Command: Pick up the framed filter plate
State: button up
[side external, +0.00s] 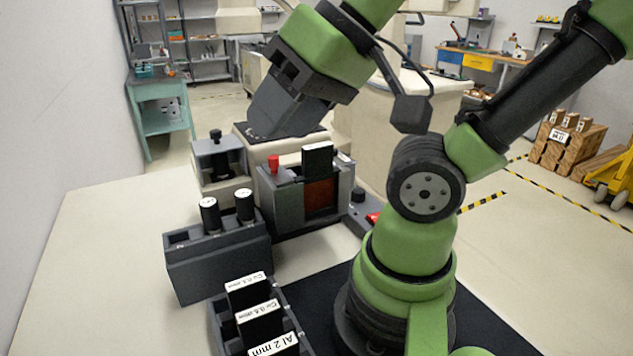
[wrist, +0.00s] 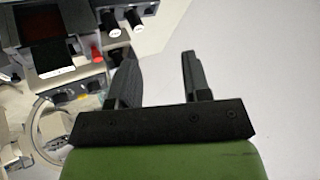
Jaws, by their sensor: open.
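Several dark plates with white labels stand in a grey rack (side external: 217,323) at the bottom of the side view; the front plate (side external: 273,345) reads "Al 2 mm". Another dark plate (side external: 318,158) with a blank-looking white top edge stands upright in the grey device (side external: 286,205); it also shows at the left of the wrist view (wrist: 52,57). I cannot tell which is the framed filter plate. My gripper (wrist: 158,58) is open and empty, with pale surface between its fingers. In the side view it is tilted above and behind the device, its fingertips hard to make out.
A dark grey holder (side external: 217,262) with two black, white-topped cylinders stands left of the device. A red knob (side external: 273,164) rises from the device. A small grey stand (side external: 220,160) is behind the holder. The table's left side (side external: 100,260) is clear.

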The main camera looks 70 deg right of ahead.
jog(key=shift+o, duration=0.3)
jog(key=m+g+h, duration=0.2)
jog(key=m+g, duration=0.5)
jog(key=m, duration=1.5)
send_over(317, 146)
notch_tip(317, 146, down, 2)
jog(key=shift+a+f, duration=0.15)
jog(key=shift+f, duration=0.05)
jog(key=shift+d+f+m, duration=0.2)
jog(key=shift+d+m, duration=0.1)
jog(key=shift+m, duration=0.1)
jog(key=shift+f, duration=4.8)
grip_shut()
